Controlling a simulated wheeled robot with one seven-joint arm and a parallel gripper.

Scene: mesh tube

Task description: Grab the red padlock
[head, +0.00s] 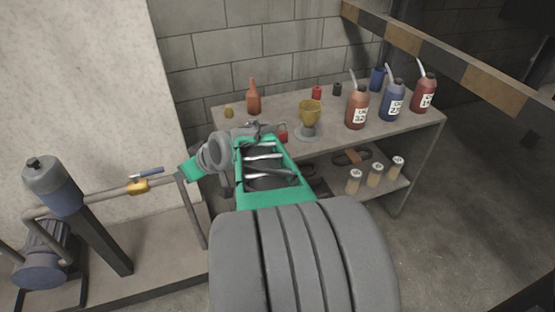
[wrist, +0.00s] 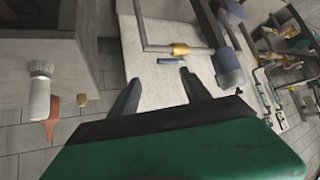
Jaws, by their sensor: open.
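The small red padlock (head: 283,134) lies on the grey workbench top (head: 235,120), near its front edge and left of a round grey base under a yellow goblet. My arm partly borders it in the head view. My gripper (wrist: 160,78) is open and empty in the wrist view, with its two dark fingers apart. In the head view its green hand (head: 191,170) is left of the bench and turned away from the padlock. The padlock does not show in the wrist view.
A yellow goblet (head: 310,113) and an orange bottle (head: 253,97) stand near the padlock. Several labelled bottles (head: 357,108) stand at the right. Jars (head: 375,175) are on the lower shelf. A pipe rail (head: 110,194) and blue-grey cylinder (head: 55,188) are at the left.

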